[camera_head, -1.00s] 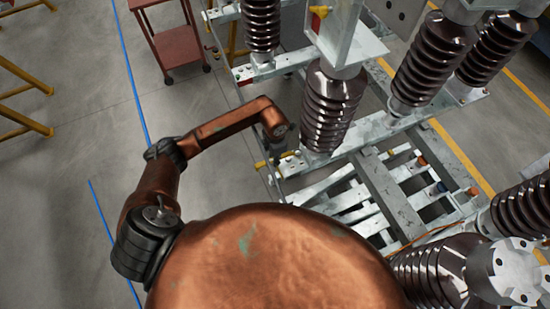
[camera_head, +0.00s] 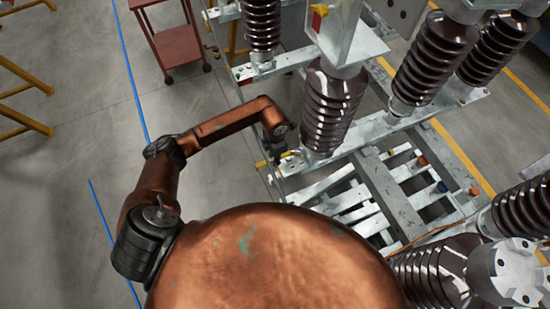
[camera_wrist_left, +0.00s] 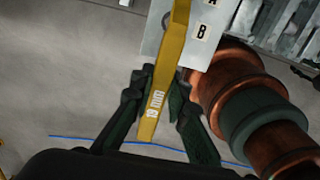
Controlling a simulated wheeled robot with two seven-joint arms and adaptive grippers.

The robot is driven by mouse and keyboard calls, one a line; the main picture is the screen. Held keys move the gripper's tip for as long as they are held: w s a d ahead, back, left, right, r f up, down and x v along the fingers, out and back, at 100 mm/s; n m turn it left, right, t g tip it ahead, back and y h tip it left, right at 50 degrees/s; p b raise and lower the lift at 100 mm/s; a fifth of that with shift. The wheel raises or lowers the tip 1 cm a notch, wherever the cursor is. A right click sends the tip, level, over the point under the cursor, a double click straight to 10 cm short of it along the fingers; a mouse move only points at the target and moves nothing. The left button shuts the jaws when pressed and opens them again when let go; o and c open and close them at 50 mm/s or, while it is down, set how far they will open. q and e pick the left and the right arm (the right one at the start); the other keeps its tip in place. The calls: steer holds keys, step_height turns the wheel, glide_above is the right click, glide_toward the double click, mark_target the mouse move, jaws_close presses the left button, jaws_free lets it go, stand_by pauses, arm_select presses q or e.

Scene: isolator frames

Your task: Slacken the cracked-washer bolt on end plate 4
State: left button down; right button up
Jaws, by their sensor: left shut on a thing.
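The wrench's upper end lies over a pale plate (camera_wrist_left: 201,47) marked B, with another letter cut off above. A grey round bolt or hole (camera_wrist_left: 168,20) shows beside the wrench on this plate; its washer is too small to judge. In the head view my left gripper (camera_head: 280,152) is at the near left corner of the frame, with the yellow wrench (camera_head: 262,164) beside it. My right gripper is out of view.
Ribbed brown insulators (camera_head: 330,105) stand on the pale metal frame (camera_head: 380,185), close to my left gripper. A red cart (camera_head: 175,45) stands at the back left. Yellow railings (camera_head: 25,75) are at far left. The floor left of my arm is clear.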

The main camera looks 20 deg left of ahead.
arm_select(q)
steer(key=shift+f+b, duration=0.7)
steer(key=shift+f, duration=0.35)
steer(key=s+d+n+p, duration=0.2)
steer(key=n, duration=0.1)
steer(key=shift+d+r, duration=0.2)
steer(key=shift+d, duration=0.1)
steer(key=d+n+p, duration=0.2)
steer(key=shift+s+n, duration=0.3)
steer(key=d+n, duration=0.1)
steer(key=d+n+p, duration=0.1)
steer(key=n, duration=0.1)
steer(key=shift+s+d, duration=0.25)
steer(key=shift+d, duration=0.15)
steer(key=d+n, duration=0.1)
steer(key=d+n+p, duration=0.1)
steer(key=d+n, duration=0.1)
steer(key=shift+w+f+n+p, duration=0.2)
steer(key=shift+w+n+p, duration=0.05)
steer(key=shift+n+p, duration=0.05)
